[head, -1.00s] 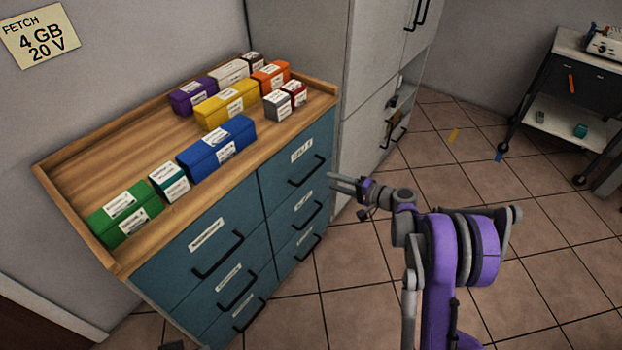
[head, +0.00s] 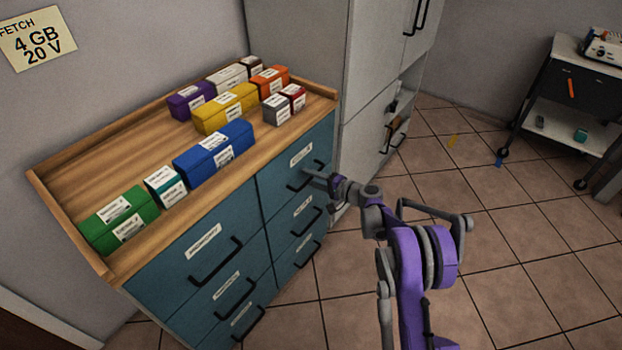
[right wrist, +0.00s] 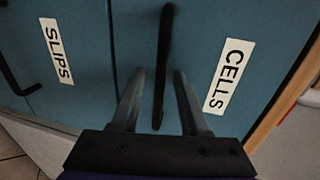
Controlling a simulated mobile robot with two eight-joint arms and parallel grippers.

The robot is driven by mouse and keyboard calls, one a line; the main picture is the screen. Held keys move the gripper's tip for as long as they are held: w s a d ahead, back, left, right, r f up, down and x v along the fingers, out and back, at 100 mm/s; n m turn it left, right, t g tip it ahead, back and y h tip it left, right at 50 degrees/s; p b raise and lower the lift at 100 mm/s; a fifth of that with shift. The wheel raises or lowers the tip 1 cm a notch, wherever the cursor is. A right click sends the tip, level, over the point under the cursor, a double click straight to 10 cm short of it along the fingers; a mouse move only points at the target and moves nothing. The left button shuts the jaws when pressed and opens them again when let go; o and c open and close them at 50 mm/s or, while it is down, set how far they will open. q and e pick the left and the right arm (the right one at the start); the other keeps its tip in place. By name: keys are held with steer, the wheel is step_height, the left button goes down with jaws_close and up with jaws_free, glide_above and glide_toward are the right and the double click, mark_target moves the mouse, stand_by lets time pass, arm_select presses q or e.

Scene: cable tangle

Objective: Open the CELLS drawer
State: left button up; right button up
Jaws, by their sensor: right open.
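The CELLS drawer is a teal drawer front (right wrist: 195,30) in the right wrist view, with a white CELLS label (right wrist: 229,75). It appears to be the top right drawer (head: 283,170) of the chest in the head view, shut flush. Its black bar handle (right wrist: 163,65) runs between the two fingers of my right gripper (right wrist: 160,95). The fingers stand apart, one on each side of the bar, with gaps showing. In the head view the right gripper (head: 308,177) is at that drawer's handle, partly covering it. My left gripper is not in view.
The SLIPS drawer label (right wrist: 57,52) is beside it in the right wrist view. Several coloured boxes, including a blue one (head: 214,152), sit on the wooden top (head: 100,190). A grey cabinet (head: 365,95) stands right of the chest. Tiled floor (head: 500,250) is open.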

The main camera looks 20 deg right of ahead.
jaws_close()
stand_by(1.4)
